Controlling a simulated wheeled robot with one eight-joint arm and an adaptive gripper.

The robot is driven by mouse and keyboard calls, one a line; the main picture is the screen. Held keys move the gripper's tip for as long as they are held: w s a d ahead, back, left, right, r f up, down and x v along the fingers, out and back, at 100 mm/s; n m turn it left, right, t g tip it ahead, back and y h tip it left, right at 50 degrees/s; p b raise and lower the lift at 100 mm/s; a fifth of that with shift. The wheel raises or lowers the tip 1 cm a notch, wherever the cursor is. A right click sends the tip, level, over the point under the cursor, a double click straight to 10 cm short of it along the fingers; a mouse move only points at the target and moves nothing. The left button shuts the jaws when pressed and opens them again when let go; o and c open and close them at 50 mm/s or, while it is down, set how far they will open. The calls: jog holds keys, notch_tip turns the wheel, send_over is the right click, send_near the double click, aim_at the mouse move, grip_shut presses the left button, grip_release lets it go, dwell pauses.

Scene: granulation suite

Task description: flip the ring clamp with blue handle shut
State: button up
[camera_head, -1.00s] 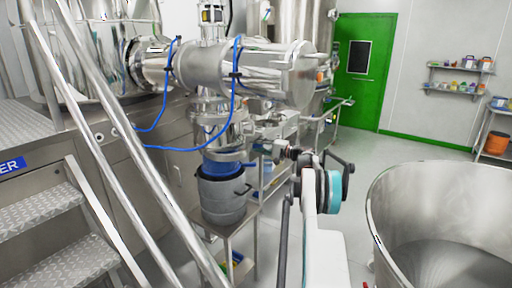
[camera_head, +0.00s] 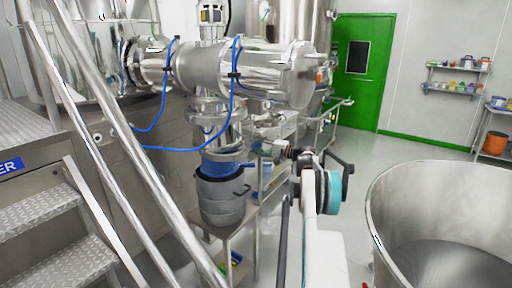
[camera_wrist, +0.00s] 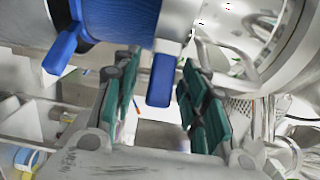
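The ring clamp shows in the wrist view as a metal band (camera_wrist: 176,20) with blue handle pieces. One blue handle piece (camera_wrist: 162,78) hangs down between the two dark green finger pads of my gripper (camera_wrist: 160,105). The fingers stand apart with a gap around this piece, and I see no clear contact. A second blue handle piece (camera_wrist: 62,48) sticks out to the left, outside the fingers. In the head view my gripper (camera_head: 272,150) is beside the blue part (camera_head: 222,160) below the steel valve, and the clamp's details are too small to tell.
A grey drum (camera_head: 221,198) stands under the blue part on a small steel table. A large steel pipe (camera_head: 245,72) with blue hoses is above. Steel stair rails (camera_head: 130,130) are at left, and a big steel bowl (camera_head: 440,210) is at right. Open floor lies behind.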

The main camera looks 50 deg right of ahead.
jog(key=v, duration=1.1)
jog(key=shift+s, duration=0.25)
jog(key=shift+d, duration=0.15)
jog(key=shift+w, duration=0.15)
jog(key=c, duration=0.8)
jog(key=shift+w+a+m+h+p, duration=0.25)
jog(key=shift+w+m+h+p, duration=0.05)
jog(key=shift+m+p, duration=0.1)
grip_shut()
jog(key=s+a+r+m+g+h+p, duration=0.3)
jog(key=s+a+m+g+h+p, duration=0.25)
jog(key=a+m+h, duration=0.4)
jog(key=w+d+f+h+b, duration=0.1)
jog(key=w+d, duration=0.2)
jog(key=w, duration=0.3)
jog(key=w+d+f+n+b, duration=0.1)
jog(key=w+d, duration=0.1)
jog(key=w, duration=0.3)
jog(key=shift+w+d+f+h, duration=0.25)
jog(key=shift+w+d+h, duration=0.1)
jog(key=shift+w+d, duration=0.05)
